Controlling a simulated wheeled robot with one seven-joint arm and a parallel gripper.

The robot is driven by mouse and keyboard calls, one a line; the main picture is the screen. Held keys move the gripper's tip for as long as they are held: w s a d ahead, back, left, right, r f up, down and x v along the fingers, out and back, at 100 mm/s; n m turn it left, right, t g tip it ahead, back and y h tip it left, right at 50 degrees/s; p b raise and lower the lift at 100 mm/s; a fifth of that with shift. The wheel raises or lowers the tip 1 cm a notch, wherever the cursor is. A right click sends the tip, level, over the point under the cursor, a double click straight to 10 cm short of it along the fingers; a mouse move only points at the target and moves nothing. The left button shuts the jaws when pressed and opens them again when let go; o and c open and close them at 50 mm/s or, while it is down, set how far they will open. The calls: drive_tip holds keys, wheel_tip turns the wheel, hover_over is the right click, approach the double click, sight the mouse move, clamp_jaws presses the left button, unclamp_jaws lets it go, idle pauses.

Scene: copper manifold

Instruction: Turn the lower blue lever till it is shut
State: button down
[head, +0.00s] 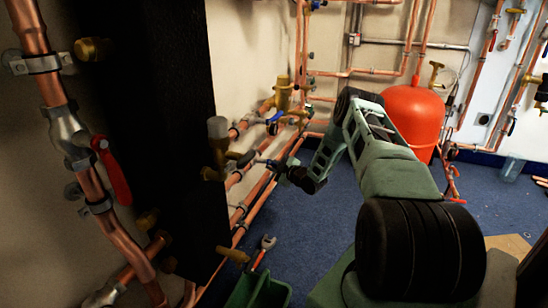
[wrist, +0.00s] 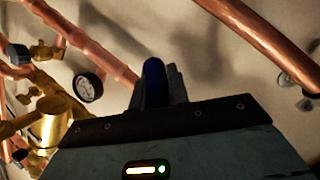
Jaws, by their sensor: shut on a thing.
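My gripper (head: 264,163) reaches left from the end of my green arm to the copper pipes by the wall. In the wrist view the blue lever (wrist: 153,74) stands upright, its rounded end showing between the fingers. My gripper is shut on it. In the head view the held lever is small and dark at the fingertips, and its exact angle is hard to tell. Another blue lever (head: 276,118) sits higher, beside a brass valve (head: 283,95). The held lever's valve body is hidden in the wrist view.
A black upright panel (head: 160,120) and a red-levered pipe (head: 113,172) stand at left. A red tank (head: 412,110) is behind my arm. A green bin (head: 258,292) and a wrench (head: 264,250) are below. A gauge (wrist: 89,87) shows left of the fingers.

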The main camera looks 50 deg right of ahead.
drive_tip(key=s+a+f+m+g+y+p, duration=0.2)
drive_tip(key=a+f+m+g+y+p, duration=0.1)
drive_tip(key=m, duration=0.4)
drive_tip(key=shift+s+a+p, duration=0.25)
drive_tip(key=shift+a+p, duration=0.65)
drive_tip(key=shift+a, duration=0.4)
drive_tip(key=shift+a+g+y, duration=0.15)
drive_tip(key=shift+g+y, duration=0.15)
drive_tip(key=c, duration=1.3)
unclamp_jaws()
drive_tip(key=shift+c, duration=0.2)
drive_tip(key=shift+r, duration=0.15)
drive_tip(key=p+v, duration=0.5)
drive_tip(key=v, duration=1.2)
drive_tip(key=shift+s+p, duration=0.25)
drive_tip(key=shift+p, duration=0.05)
